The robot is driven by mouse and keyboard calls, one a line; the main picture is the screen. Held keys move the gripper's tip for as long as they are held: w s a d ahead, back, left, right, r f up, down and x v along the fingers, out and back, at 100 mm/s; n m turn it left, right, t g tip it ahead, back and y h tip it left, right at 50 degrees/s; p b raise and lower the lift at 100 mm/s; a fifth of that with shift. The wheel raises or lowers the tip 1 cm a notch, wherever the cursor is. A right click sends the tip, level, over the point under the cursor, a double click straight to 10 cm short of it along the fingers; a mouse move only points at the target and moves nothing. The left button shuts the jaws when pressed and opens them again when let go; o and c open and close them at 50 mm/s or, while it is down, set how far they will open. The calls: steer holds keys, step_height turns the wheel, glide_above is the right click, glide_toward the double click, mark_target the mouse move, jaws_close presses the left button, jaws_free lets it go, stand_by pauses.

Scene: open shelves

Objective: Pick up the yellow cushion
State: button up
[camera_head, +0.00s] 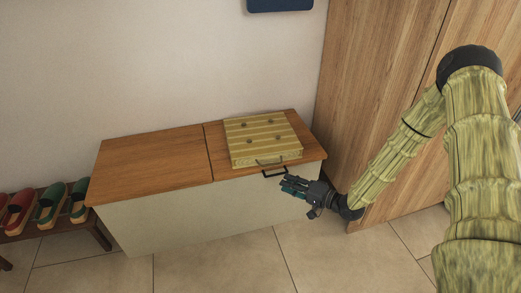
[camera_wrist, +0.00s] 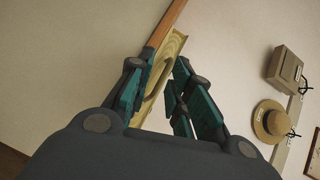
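The yellow cushion (camera_head: 258,135) is a flat, striped square with several dark buttons and a grey handle on its front side. It lies on the right part of the wooden cabinet top. My gripper (camera_head: 291,186) is in front of the cabinet, just below and apart from the cushion's front edge. In the wrist view, my gripper (camera_wrist: 158,80) has its teal fingers spread, with nothing held between them. The cushion's yellow edge (camera_wrist: 175,45) shows beyond and between the fingers, partly hidden by them.
A tall wooden wardrobe (camera_head: 365,70) stands to the right. A shoe rack (camera_head: 85,228) stands left. The floor in front is clear.

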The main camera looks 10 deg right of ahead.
steer(key=w+d+t+y+b, duration=0.1)
steer(key=w+d+y+b, duration=0.15)
steer(key=d+b, duration=0.25)
steer(key=shift+y, duration=0.45)
steer(key=b+x, duration=0.1)
steer(key=x, duration=0.1)
steer(key=b+x, duration=0.3)
steer(key=shift+w+a+f, duration=0.2)
steer(key=shift+w+f, duration=0.05)
steer(key=shift+w, duration=0.05)
steer(key=b+x, duration=0.1)
steer(key=x, duration=0.2)
steer(key=shift+w+a+b, duration=0.2)
steer(key=shift+w+b, duration=0.1)
steer(key=shift+b, duration=0.1)
steer(key=shift+r, duration=0.15)
steer(key=shift+c, duration=0.5)
jaws_close()
